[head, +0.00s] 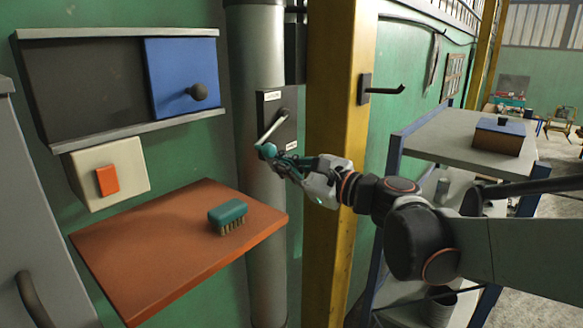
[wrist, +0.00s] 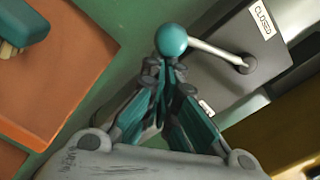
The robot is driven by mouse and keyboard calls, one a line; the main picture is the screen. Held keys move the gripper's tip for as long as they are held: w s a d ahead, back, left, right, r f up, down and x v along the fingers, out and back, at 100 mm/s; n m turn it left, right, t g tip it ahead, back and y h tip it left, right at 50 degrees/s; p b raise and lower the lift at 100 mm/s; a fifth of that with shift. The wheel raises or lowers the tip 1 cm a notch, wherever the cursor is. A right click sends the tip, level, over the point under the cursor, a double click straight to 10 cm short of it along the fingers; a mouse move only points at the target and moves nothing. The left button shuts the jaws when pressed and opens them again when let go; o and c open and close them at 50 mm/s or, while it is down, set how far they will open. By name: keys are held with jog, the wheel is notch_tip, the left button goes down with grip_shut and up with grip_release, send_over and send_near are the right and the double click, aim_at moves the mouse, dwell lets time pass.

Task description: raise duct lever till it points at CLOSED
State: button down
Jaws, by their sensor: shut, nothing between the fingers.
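The duct lever (head: 273,128) is a pale rod with a teal ball knob (head: 267,151), turning on a dark plate (head: 288,133) on the grey duct (head: 262,200). It points down and to the left, away from the CLOSED label (wrist: 262,20) at the plate's top. A second label (head: 291,147), too small to read, is lower on the plate. My gripper (head: 286,160) is shut and empty, its teal fingertips just below the knob. In the wrist view the knob (wrist: 171,40) is right at the fingertips (wrist: 165,72); I cannot tell whether they touch.
An orange shelf (head: 160,250) with a teal brush (head: 228,216) is at left below the lever. A yellow column (head: 335,90) with a black hook (head: 385,90) stands close on the right. A sliding blue panel (head: 175,65) and an orange switch (head: 107,180) are on the wall.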

jog(key=r+m, duration=0.1)
jog(key=s+a+r+m, duration=0.1)
jog(key=s+r+m+p, duration=0.1)
jog(key=shift+a+r+m, duration=0.1)
jog(key=shift+a+m, duration=0.15)
jog(key=shift+m, duration=0.15)
jog(key=shift+s+a+r, duration=0.15)
jog(key=shift+r, duration=0.55)
notch_tip(320, 180, down, 4)
jog(key=w+b, duration=0.1)
jog(key=b, duration=0.3)
send_near(270, 148)
jog(key=f, duration=0.2)
jog(key=w+f, duration=0.1)
jog(key=shift+w+a+f, duration=0.1)
jog(key=shift+a+f, duration=0.25)
